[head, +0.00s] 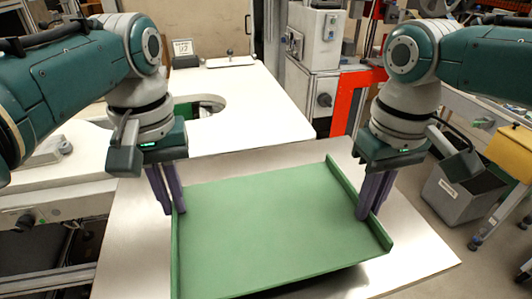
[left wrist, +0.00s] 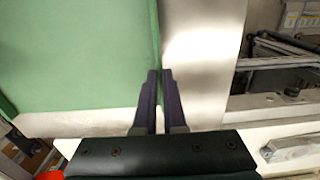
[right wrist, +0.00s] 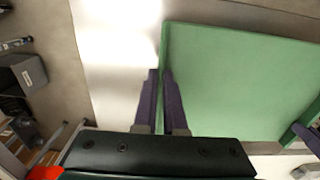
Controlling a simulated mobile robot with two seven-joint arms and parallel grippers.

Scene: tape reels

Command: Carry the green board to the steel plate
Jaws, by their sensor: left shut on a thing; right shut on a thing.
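The green board (head: 270,232) is a flat tray with raised rims on its left and right sides. It is over the steel plate (head: 425,262), with a dark shadow under its front edge; I cannot tell whether it touches. My left gripper (head: 173,210) is shut on the board's left rim. In the left wrist view the board (left wrist: 80,55) lies left of the fingers (left wrist: 152,75). My right gripper (head: 368,215) is shut on the right rim. In the right wrist view the board (right wrist: 240,85) lies right of the fingers (right wrist: 160,75).
A white table (head: 260,105) with a round cutout stands behind the plate. A grey machine (head: 315,45) and a red-orange post (head: 350,95) are at the back. A grey bin (head: 455,195) and a yellow box (head: 512,150) stand at the right. Bare plate shows around the board.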

